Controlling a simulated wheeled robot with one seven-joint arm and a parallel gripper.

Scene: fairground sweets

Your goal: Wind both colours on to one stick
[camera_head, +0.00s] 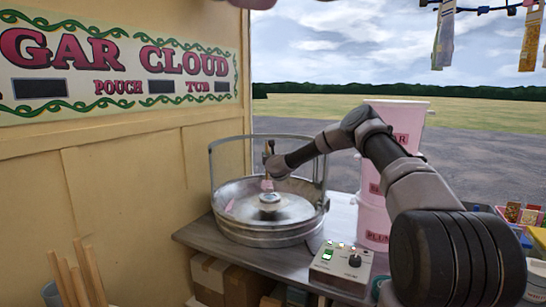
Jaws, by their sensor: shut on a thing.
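The cotton candy machine (265,236) is a round metal pan with a spinner head (269,198) in its middle and a clear guard around its rim. My gripper (268,163) is over the far side of the pan, shut on a thin wooden stick (267,175) that points down. A small pink tuft (267,185) shows at the stick's lower end, behind the spinner head. Another bit of pink (229,206) shows at the pan's left inner side. I see no second colour of floss. The fingertips are small and partly hidden by my wrist.
A control box (341,262) with a lit green switch and a black knob stands at the counter's (205,234) front. Spare sticks (80,280) stand at lower left. The wall (130,190) borders the left.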

